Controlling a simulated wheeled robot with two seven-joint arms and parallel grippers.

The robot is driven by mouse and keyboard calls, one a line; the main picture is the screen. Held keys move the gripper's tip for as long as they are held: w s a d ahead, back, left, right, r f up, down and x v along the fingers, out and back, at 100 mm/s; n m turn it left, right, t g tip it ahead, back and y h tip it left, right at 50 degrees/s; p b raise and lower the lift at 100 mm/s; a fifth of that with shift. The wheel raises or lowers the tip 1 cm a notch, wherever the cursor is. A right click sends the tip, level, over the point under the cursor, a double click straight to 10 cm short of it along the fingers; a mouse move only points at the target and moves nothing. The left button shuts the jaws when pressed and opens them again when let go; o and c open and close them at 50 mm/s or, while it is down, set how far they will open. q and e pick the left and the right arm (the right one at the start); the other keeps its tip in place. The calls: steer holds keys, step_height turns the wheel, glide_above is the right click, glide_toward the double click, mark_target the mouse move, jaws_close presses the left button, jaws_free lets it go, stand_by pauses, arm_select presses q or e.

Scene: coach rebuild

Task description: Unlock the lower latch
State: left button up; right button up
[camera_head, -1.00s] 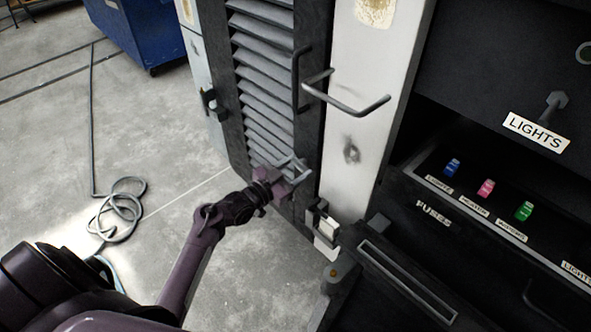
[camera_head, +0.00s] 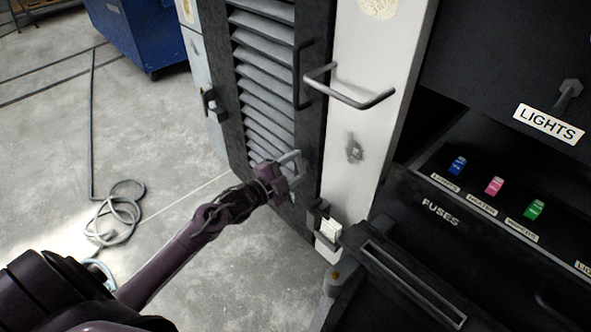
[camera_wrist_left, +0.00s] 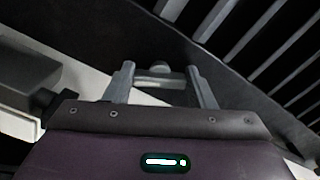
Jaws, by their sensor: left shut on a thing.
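My left gripper (camera_head: 293,163) is at the lower right part of the dark louvred door (camera_head: 310,130). In the left wrist view its two grey fingers (camera_wrist_left: 162,86) stand on either side of a small grey bar with a rounded knob, which I take to be the lower latch (camera_wrist_left: 160,71). The fingers are shut on this piece. In the head view the gripper hides it, so its locked or unlocked position cannot be told. My right gripper is not in view.
A bar handle (camera_head: 348,88) sticks out from the white post (camera_head: 368,50). A bracket (camera_head: 326,228) sits at the door's lower right edge. A fuse panel (camera_head: 440,215) stands at right. A blue bin (camera_head: 150,35) and a coiled cable (camera_head: 118,212) are on the open floor at left.

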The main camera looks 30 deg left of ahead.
arm_select(q)
steer(key=m+b, duration=0.1)
steer(key=m, duration=0.4)
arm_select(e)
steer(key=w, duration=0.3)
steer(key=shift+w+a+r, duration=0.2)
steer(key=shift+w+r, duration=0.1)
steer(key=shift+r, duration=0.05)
arm_select(q)
steer(key=shift+m, duration=0.3)
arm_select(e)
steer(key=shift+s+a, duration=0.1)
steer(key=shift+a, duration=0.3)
arm_select(q)
steer(key=o, duration=0.9)
steer(key=shift+c, duration=0.2)
steer(key=shift+o, duration=0.6)
steer(key=v, duration=0.7)
steer(key=shift+s+a, duration=0.15)
steer(key=shift+s, duration=0.25)
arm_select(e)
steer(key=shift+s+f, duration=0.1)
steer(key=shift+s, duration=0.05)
